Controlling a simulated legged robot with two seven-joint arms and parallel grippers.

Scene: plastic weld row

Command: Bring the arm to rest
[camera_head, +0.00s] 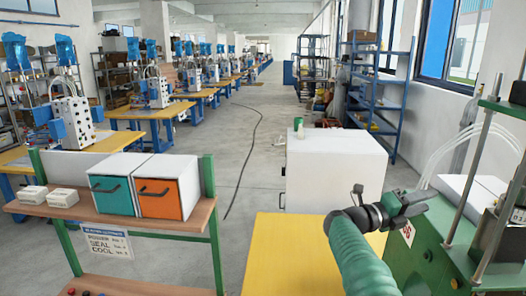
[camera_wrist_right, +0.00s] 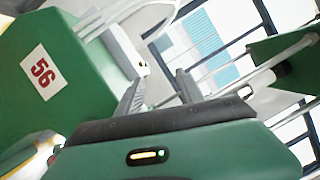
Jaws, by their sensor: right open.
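My right arm comes in from the bottom of the head view, with a green forearm and a dark wrist. My left gripper is not in view.
The green machine, marked 56 in the wrist view (camera_wrist_right: 42,72), is close by with upright metal rods. A white cabinet (camera_head: 335,165) stands behind the arm. A wooden bench (camera_head: 130,218) at left bears a teal-fronted bin (camera_head: 112,195) and an orange-fronted bin (camera_head: 160,198).

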